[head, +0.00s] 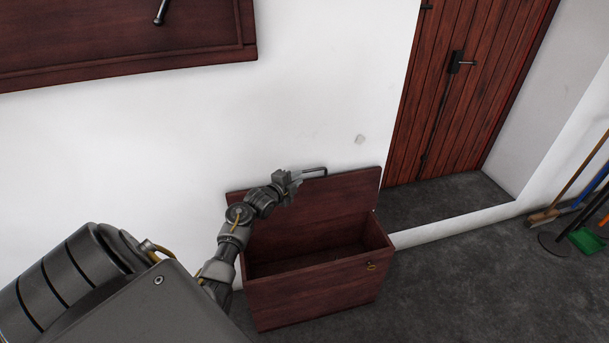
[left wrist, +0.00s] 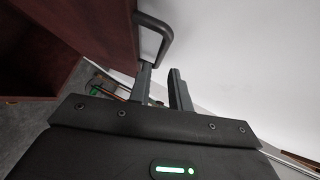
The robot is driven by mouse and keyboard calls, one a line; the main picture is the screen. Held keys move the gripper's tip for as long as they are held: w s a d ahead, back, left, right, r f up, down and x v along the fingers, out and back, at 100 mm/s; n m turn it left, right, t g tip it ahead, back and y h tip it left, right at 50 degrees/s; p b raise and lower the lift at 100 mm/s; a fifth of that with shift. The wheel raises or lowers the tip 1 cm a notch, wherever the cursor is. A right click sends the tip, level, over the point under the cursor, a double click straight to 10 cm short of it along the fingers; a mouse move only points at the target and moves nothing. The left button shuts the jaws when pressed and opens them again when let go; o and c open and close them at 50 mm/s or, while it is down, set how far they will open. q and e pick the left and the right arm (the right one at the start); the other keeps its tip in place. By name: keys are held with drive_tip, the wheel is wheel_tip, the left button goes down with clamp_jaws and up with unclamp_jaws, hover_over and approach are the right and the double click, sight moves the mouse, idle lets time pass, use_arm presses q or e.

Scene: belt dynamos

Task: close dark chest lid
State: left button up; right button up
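The dark red-brown wooden chest (head: 312,292) stands on the floor against the white wall. Its lid (head: 335,205) is raised and leans back toward the wall, so the inside shows. My left gripper (head: 303,174) is at the lid's upper edge, pointing right. In the left wrist view its two fingers (left wrist: 164,85) stand apart with a gap between them. A dark loop-shaped bar (left wrist: 162,30) lies just beyond the left finger, beside the dark wood (left wrist: 98,25). I cannot tell whether the finger touches it. My right gripper is out of view.
A red wooden door (head: 470,90) is in the wall to the right. Brooms and a green dustpan (head: 587,238) stand at the far right. A dark wooden panel (head: 120,35) is at upper left. The grey floor (head: 460,290) right of the chest is clear.

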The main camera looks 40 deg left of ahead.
use_arm(q)
hover_over(304, 189)
drive_tip(key=shift+f, duration=0.6)
drive_tip(key=shift+c, duration=0.3)
clamp_jaws()
